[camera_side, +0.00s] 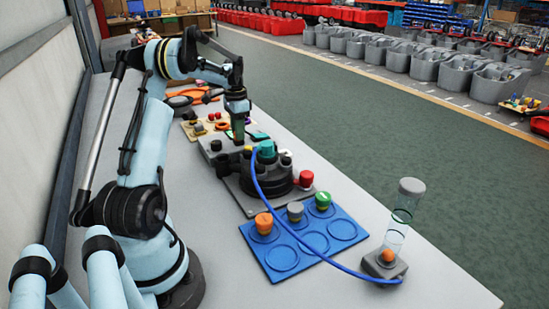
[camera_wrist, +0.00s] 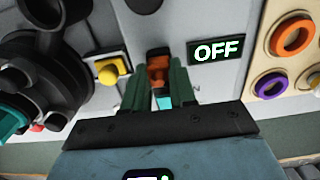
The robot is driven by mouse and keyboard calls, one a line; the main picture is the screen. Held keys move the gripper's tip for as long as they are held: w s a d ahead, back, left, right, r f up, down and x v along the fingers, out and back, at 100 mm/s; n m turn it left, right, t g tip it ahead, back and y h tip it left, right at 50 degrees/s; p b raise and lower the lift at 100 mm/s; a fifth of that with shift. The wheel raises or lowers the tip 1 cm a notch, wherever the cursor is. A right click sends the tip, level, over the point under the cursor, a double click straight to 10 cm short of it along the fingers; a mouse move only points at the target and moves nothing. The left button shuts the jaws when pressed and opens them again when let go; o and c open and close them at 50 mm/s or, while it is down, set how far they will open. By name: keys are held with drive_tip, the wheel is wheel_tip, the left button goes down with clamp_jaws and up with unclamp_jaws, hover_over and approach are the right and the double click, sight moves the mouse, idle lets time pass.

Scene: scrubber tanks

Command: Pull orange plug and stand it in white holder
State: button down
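In the wrist view an orange plug-like piece (camera_wrist: 158,70) stands at a grey panel, left of a black OFF label (camera_wrist: 216,51). My gripper (camera_wrist: 160,78) has its two dark green fingers on either side of this piece. I cannot tell whether they touch it. In the side view my gripper (camera_side: 237,133) points down at the grey panel on the bench, and its fingertips are hard to make out there. The orange piece is not clear in that view. I cannot make out a white holder in either view.
A dark valve body (camera_side: 277,172) with a teal cap stands close by. A blue tray (camera_side: 284,258) holds orange, grey and green caps. A blue hose (camera_side: 290,228) runs to a clear cylinder (camera_side: 398,225). A yellow button (camera_wrist: 108,73) sits left of the fingers.

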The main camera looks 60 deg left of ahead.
drive_tip(key=shift+r, duration=0.1)
drive_tip(key=shift+r, duration=2.4)
drive_tip(key=w+d, duration=0.9)
drive_tip(key=w, duration=0.2)
drive_tip(key=shift+w+d, duration=0.25)
drive_tip(key=shift+w, duration=0.05)
drive_tip(key=shift+f, duration=3.35)
drive_tip(key=shift+f, duration=0.15)
